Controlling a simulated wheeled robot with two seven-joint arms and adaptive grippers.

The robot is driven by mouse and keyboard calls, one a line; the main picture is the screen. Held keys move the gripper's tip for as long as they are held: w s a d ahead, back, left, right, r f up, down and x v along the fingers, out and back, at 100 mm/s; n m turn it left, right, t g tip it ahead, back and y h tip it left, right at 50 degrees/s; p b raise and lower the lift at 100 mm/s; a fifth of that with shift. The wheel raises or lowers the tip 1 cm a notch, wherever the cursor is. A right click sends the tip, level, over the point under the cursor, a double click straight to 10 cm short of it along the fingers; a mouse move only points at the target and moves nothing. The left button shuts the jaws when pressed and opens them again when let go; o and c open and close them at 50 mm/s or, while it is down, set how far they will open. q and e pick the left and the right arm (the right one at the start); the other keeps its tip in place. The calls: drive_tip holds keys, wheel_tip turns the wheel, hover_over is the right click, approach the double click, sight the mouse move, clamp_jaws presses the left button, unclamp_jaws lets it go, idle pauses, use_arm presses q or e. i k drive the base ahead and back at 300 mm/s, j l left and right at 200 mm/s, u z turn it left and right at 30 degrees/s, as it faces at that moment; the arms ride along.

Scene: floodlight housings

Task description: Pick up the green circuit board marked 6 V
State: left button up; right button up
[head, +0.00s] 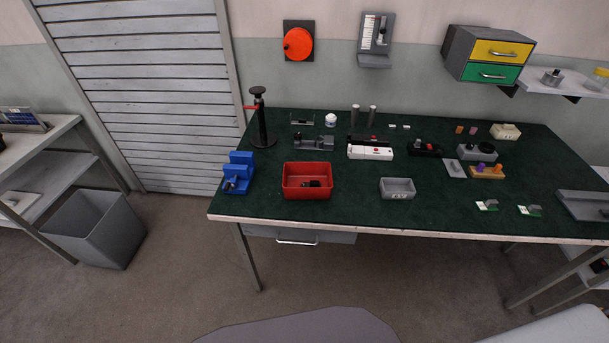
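Two small green circuit boards with white parts and a dark grey block on each lie near the front edge of the workbench, right of centre. One is the left board (487,205) and the other is the right board (530,210). They lie apart with bare green bench top between them. Their markings are too small to read, so I cannot tell which is marked 6 V. Neither of my grippers is in view.
The green-topped workbench (350,212) has free room left of the boards. A grey bin (397,188), red bin (307,181), blue vise (238,173) and grey tray (583,205) stand on it. Orange-brown block (487,173) sits behind the boards. A waste bin (95,229) stands left.

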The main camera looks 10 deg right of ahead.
sight(532, 211)
drive_tip(key=z, duration=1.25)
drive_tip(key=i+z, duration=0.2)
drive_tip(key=z, duration=0.2)
drive_tip(key=i+z, duration=0.2)
drive_tip(key=z, duration=0.2)
